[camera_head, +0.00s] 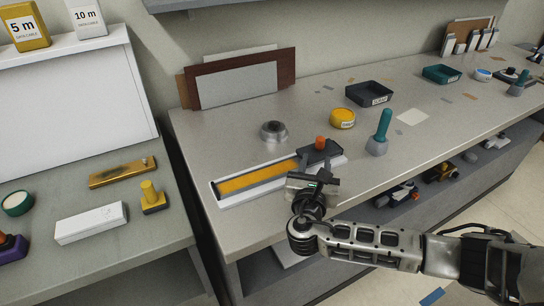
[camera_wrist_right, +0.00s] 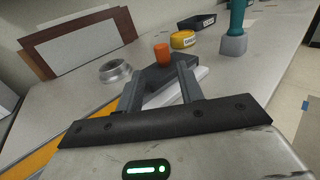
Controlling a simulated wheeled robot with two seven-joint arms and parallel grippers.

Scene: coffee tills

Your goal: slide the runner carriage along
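The runner carriage (camera_head: 320,153) is a dark block with an upright orange knob (camera_head: 321,142). It sits at the right end of a white-based rail (camera_head: 258,180) with an orange-yellow strip. In the right wrist view the carriage (camera_wrist_right: 160,74) and its knob (camera_wrist_right: 161,54) lie ahead of my fingers. My right gripper (camera_head: 322,174) is at the near side of the carriage. In the wrist view its two fingers (camera_wrist_right: 162,80) stand apart, with the knob showing beyond the gap; I cannot tell whether they touch the carriage. My left gripper is not in view.
A round metal piece (camera_head: 274,131) stands behind the rail. A yellow tub (camera_head: 342,118), a teal-handled tool (camera_head: 381,132) and a dark tray (camera_head: 369,94) stand to the right. Boards (camera_head: 240,82) lean on the wall. The counter's front edge runs close by the gripper.

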